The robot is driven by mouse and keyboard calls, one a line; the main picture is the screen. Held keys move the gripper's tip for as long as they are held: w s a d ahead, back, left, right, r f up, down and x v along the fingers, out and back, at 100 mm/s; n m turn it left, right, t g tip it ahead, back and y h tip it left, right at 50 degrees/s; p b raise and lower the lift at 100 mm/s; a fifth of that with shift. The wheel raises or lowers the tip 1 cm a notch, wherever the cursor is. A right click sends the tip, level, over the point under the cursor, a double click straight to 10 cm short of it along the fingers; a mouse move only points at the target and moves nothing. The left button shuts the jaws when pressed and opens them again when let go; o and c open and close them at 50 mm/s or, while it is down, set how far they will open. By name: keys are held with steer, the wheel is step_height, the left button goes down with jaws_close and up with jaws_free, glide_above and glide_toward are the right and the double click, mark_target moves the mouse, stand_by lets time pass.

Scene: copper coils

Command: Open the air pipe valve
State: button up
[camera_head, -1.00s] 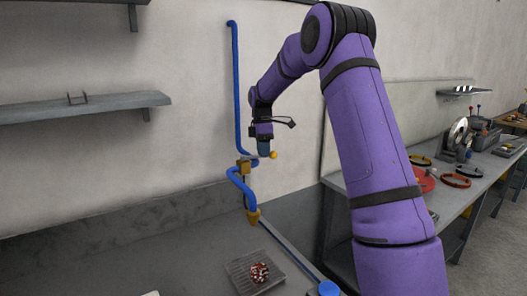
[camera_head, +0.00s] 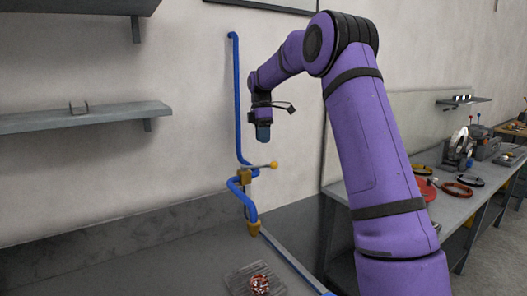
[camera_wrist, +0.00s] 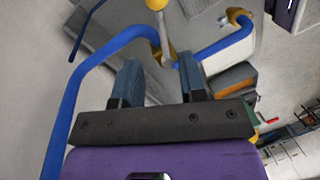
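The blue air pipe (camera_head: 237,95) runs down the wall to a yellow valve (camera_head: 245,176). The valve's metal lever, ending in a yellow ball (camera_head: 273,164), sticks out to the right and slightly up. My gripper (camera_head: 263,138) hangs fingers-down above the lever, apart from it. In the wrist view my two dark fingers (camera_wrist: 160,80) stand apart with nothing between them. Beyond them there are the lever (camera_wrist: 163,32), its yellow ball (camera_wrist: 157,4) and the blue pipe (camera_wrist: 72,95). The valve body is partly hidden there.
Below the valve the pipe ends in a yellow nozzle (camera_head: 254,228) over the grey bench (camera_head: 150,262). A ribbed tray (camera_head: 237,278) holds a coppery piece (camera_head: 260,284). A wall shelf (camera_head: 90,116) is at left. A bench with tools (camera_head: 455,200) is at right.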

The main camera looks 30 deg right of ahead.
steer(key=shift+w+r, duration=0.25)
steer(key=shift+r, duration=1.05)
steer(key=s+a+r+m+t, duration=0.1)
steer(key=s+a+r+m, duration=0.2)
steer(key=s, duration=0.4)
steer(key=s+a+r+m+t+h, duration=0.1)
steer(key=s+a+r+m, duration=0.15)
steer(key=s+a, duration=0.3)
steer(key=s+a+r+m+t, duration=0.1)
steer(key=s+a+r, duration=0.25)
steer(key=s, duration=0.45)
steer(key=s+a+f+m+t, duration=0.2)
steer(key=s+f+m, duration=0.2)
steer(key=s, duration=0.7)
steer(key=s+a+f+m+t, duration=0.2)
steer(key=s+f+m, duration=0.1)
steer(key=s, duration=0.8)
steer(key=shift+f+m, duration=0.35)
steer(key=shift+f, duration=0.05)
